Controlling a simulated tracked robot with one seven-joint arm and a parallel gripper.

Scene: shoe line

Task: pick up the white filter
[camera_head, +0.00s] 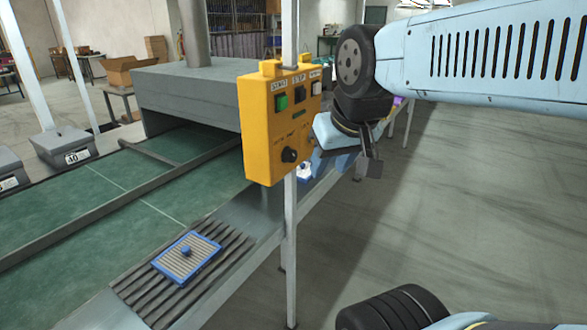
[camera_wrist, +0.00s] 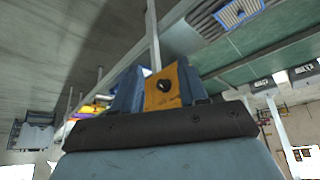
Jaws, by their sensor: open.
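No object is held.
The yellow control box (camera_head: 280,122) with buttons and a knob hangs on a thin post (camera_head: 291,230) between my gripper and the filter. A green conveyor (camera_head: 90,205) runs under a grey hood (camera_head: 190,95). Bare floor (camera_head: 470,210) lies to the right.

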